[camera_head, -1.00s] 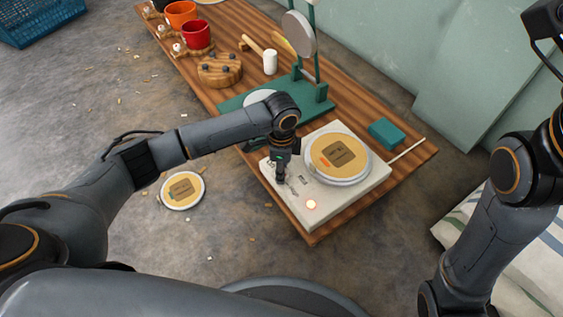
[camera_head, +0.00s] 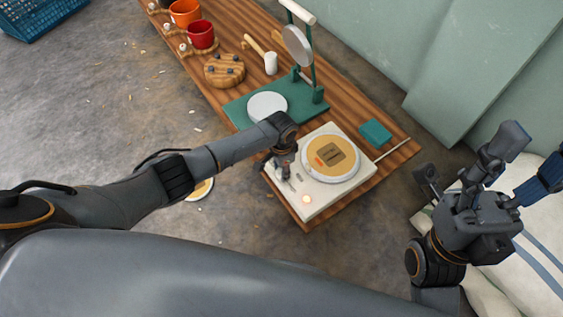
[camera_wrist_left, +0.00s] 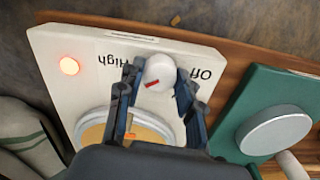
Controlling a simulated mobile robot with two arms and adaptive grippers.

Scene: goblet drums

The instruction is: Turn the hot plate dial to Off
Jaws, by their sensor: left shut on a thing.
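The hot plate (camera_head: 311,203) is a cream box with a round tan-topped plate (camera_head: 331,158) on it. Its dial (camera_wrist_left: 160,70) is a white knob with a red mark, seen in the left wrist view between the "High" and "Off" labels. The red mark lies on the knob's lower left part, not on the "Off" side. My left gripper (camera_head: 283,178) is shut on the dial, one finger on each side; it also shows in the left wrist view (camera_wrist_left: 158,80). The indicator light (camera_wrist_left: 69,66) glows orange-red. My right gripper (camera_head: 470,165) is open and empty, right of the table.
The wooden table (camera_head: 345,203) also carries a green press (camera_head: 240,113) beside the hot plate, a teal block (camera_head: 375,132), a round wooden holder (camera_head: 224,70) and red (camera_head: 201,36) and orange (camera_head: 185,12) cups. A striped cushion (camera_head: 535,265) lies at the right.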

